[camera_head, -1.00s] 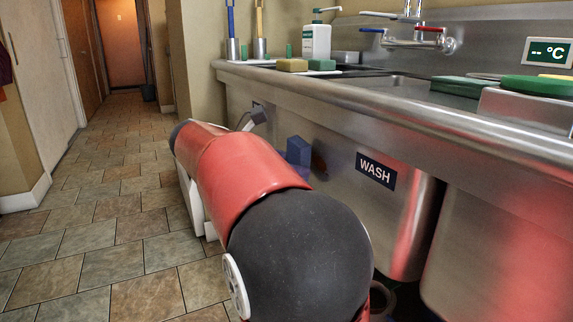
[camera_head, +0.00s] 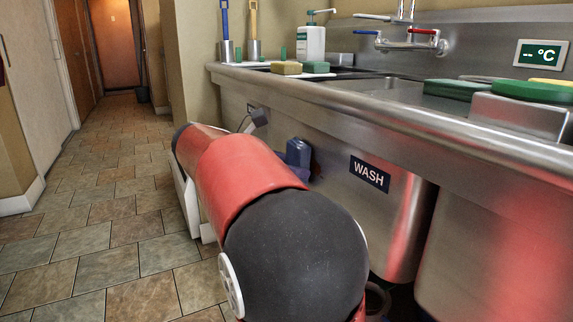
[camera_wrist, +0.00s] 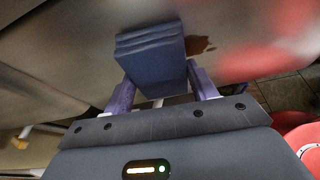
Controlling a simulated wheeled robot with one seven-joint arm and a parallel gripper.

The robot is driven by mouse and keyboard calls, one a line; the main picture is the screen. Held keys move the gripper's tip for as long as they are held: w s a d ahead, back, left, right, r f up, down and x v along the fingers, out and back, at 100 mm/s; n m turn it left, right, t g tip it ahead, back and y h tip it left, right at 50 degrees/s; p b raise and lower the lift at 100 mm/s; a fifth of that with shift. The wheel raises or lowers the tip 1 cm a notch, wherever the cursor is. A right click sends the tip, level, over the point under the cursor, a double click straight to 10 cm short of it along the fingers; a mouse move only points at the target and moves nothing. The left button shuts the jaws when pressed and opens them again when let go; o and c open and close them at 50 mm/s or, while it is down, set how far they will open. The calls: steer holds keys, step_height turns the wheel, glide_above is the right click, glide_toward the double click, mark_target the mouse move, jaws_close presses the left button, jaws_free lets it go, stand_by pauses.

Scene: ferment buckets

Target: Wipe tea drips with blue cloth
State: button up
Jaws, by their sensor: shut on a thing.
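The blue cloth (camera_wrist: 152,58), a thick folded pad, is held between the two purple fingers of my gripper (camera_wrist: 158,88) in the wrist view. It lies against or very close to the steel front of the sink; contact is hard to tell. A brown tea drip (camera_wrist: 199,45) shows on the steel just right of the cloth's far edge. In the head view the cloth (camera_head: 298,153) shows beyond my red arm, at the sink front left of the WASH label. My arm hides most of the gripper there.
The steel sink (camera_head: 400,120) runs along the right with a rounded front rim. On it stand a soap bottle (camera_head: 311,42), sponges (camera_head: 286,68) and green pads (camera_head: 455,88). The WASH label (camera_head: 369,173) is on the basin front. The tiled floor (camera_head: 110,215) at left is clear.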

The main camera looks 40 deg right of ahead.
mark_target(313, 173)
steer(key=shift+d, duration=0.35)
steer(key=shift+s, duration=0.1)
steer(key=shift+s+a, duration=0.3)
steer(key=shift+s, duration=0.55)
steer(key=shift+s+a, duration=0.25)
steer(key=shift+s, duration=0.6)
steer(key=s, duration=0.2)
steer(key=s+p, duration=0.1)
steer(key=shift+s+a+r, duration=0.1)
steer(key=shift+s+a, duration=0.2)
steer(key=shift+p, duration=0.3)
